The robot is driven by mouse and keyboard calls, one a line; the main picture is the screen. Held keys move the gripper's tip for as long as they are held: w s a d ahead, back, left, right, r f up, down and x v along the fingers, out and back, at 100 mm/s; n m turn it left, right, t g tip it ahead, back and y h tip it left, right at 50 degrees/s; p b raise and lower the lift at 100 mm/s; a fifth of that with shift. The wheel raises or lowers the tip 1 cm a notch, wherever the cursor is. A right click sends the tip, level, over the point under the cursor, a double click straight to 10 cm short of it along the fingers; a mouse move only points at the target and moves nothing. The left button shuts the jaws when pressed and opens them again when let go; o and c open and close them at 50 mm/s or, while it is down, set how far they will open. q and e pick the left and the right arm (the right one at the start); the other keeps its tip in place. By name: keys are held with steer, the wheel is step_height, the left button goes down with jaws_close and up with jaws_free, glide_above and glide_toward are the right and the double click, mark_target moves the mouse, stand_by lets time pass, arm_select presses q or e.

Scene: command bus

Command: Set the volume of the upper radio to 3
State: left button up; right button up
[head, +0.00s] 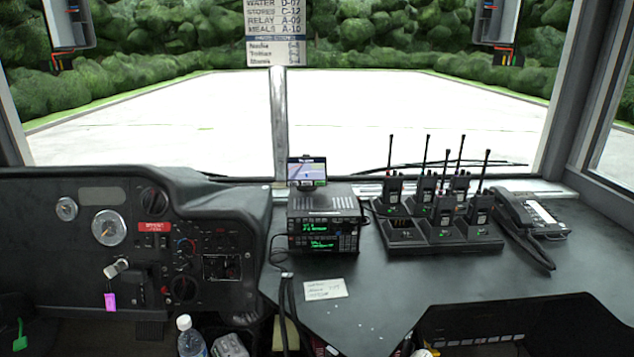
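Two black radios are stacked on the dashboard at the picture's centre. The upper radio (345,226) has a small lit green display and small controls on its front. The lower radio (345,243) sits directly below it with its own green display. The text on both displays is too small to read surely, so I cannot tell the volume setting. Neither of my grippers shows in the head view.
A small screen (307,170) stands above the radios. Right of them are a charger rack (400,236) with several handheld radios and a desk phone (530,213). A paper note (325,289) lies in front. A bottle (191,338) stands low at left.

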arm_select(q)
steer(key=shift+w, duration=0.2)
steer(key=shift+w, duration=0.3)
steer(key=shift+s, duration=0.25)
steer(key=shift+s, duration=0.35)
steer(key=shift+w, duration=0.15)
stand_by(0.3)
